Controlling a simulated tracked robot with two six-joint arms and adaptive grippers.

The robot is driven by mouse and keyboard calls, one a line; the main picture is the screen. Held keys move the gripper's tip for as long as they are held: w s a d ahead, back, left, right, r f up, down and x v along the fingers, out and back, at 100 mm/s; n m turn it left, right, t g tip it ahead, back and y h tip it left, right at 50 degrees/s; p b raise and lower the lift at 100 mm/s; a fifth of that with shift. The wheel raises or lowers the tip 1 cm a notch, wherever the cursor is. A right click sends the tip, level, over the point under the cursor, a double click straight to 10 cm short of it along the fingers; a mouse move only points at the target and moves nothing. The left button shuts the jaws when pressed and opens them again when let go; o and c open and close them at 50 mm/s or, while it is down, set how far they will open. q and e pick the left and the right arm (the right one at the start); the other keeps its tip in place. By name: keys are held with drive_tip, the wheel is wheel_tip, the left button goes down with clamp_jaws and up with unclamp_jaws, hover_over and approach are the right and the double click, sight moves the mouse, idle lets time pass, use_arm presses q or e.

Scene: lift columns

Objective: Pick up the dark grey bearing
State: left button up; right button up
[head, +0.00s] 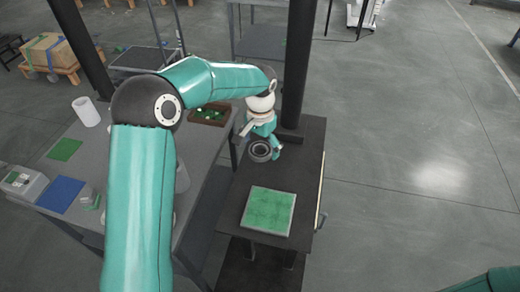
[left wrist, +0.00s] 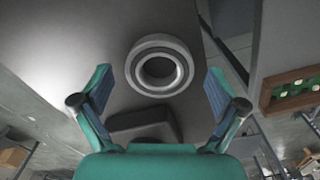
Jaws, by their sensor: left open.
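The dark grey bearing (head: 259,158) is a thick ring lying flat on the dark table, just behind the green mat. My left gripper (head: 263,136) is close above it in the head view, and its fingers partly overlap the bearing's far side. In the left wrist view the bearing (left wrist: 160,42) shows whole, with its hole facing me. There my left gripper (left wrist: 158,80) is open and empty, with one finger to each side of the bearing and apart from it. My right gripper is not in view.
A green mat with a pale border (head: 268,212) lies on the dark table (head: 312,165). A black column (head: 298,60) rises at its back. To the left, a grey table (head: 98,150) holds a tray of small parts (head: 209,116) and a white cylinder (head: 86,111). Floor to the right is clear.

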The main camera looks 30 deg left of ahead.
use_arm(q)
drive_tip(key=shift+f, duration=0.15)
drive_tip(key=c, duration=1.5)
drive_tip(key=shift+r, duration=0.85)
wheel_tip(320, 180, up, 20)
drive_tip(key=p, duration=0.2)
drive_tip(key=shift+f+p, duration=0.2)
drive_tip(key=shift+p, duration=0.2)
drive_tip(key=shift+f, duration=0.1)
